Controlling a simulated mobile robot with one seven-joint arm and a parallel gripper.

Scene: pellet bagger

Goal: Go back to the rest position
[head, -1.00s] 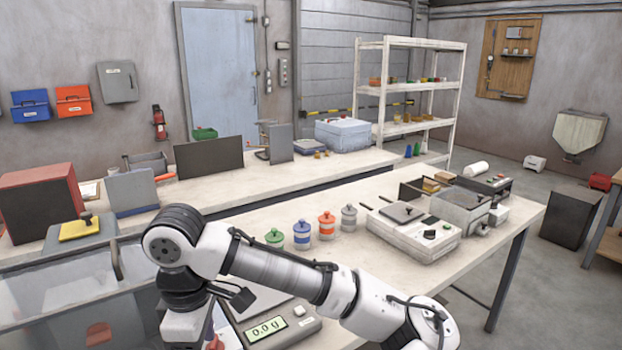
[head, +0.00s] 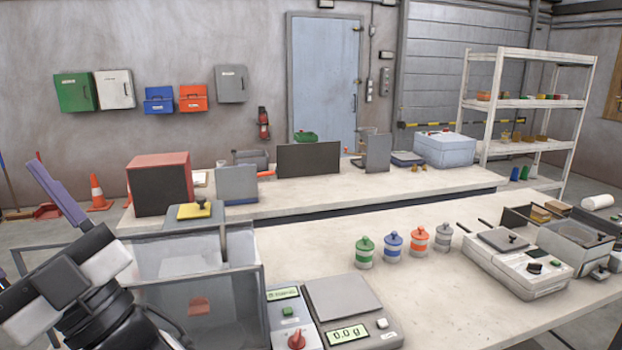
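My gripper (head: 55,200) is at the far left of the head view, raised beside the clear-walled bin. A long purple finger-like part points up and left from its black and white body. A second purple bit shows at the left edge, but the frame cuts off too much to tell the finger opening. I see nothing clearly held. The rest of my arm runs out of the bottom left corner.
The clear-walled bin (head: 255,305) stands close right of my arm. A scale (head: 345,300) reading 0.0 g, several lidded jars (head: 393,247) and a white sealer-like device (head: 515,262) are on the near table. An orange cone (head: 97,193) stands at the back left.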

